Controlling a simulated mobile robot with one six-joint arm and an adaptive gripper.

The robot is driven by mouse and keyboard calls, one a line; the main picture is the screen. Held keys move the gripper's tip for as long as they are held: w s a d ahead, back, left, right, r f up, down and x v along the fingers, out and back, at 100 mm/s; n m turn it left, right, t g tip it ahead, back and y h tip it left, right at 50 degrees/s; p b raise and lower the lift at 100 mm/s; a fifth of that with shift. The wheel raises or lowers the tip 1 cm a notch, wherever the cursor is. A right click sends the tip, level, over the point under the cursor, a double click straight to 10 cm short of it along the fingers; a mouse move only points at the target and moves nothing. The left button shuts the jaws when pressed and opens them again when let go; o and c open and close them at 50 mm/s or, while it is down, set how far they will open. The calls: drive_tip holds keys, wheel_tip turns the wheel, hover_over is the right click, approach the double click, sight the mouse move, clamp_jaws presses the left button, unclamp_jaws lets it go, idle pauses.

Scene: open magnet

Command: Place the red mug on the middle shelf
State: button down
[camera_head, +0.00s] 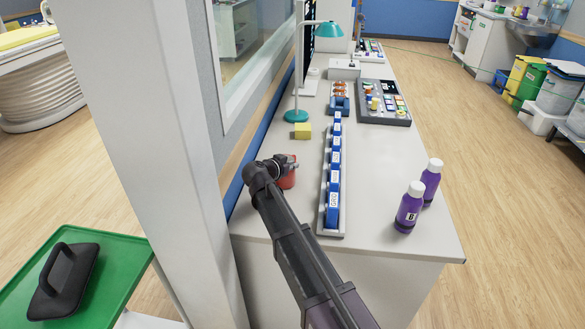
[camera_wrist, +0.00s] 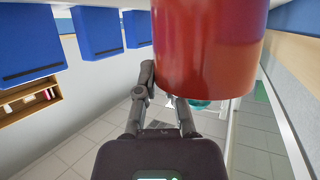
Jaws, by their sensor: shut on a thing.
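The red mug (camera_head: 288,178) shows in the head view beside the end of my arm, over the left part of the white counter (camera_head: 390,160). It is partly hidden by my wrist, and I cannot tell whether it touches the counter. In the wrist view the mug (camera_wrist: 208,50) fills the upper middle, large and close. My gripper (camera_wrist: 163,90) is shut on the mug; its contact with it is partly hidden. The middle shelf cannot be identified for certain; a small wooden shelf unit (camera_wrist: 30,103) with small items shows at left in the wrist view.
A row of blue bins (camera_head: 334,172) stands right of the mug. Two purple bottles (camera_head: 410,207) stand near the counter's right edge. A yellow block (camera_head: 302,131) and teal lamp (camera_head: 297,115) are behind. A pale pillar (camera_head: 150,120) is left. Blue boxes (camera_wrist: 95,30) show in the wrist view.

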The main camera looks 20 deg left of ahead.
drive_tip(key=c, duration=0.8)
unclamp_jaws()
drive_tip(key=shift+o, duration=0.2)
drive_tip(key=shift+s+a+r+p, duration=0.1)
drive_tip(key=shift+s+r+p, duration=0.25)
drive_tip(key=shift+s, duration=0.25)
drive_tip(key=p+v, duration=0.2)
drive_tip(key=v, duration=0.4)
drive_tip(key=shift+o, duration=0.2)
drive_tip(key=shift+s, duration=0.1)
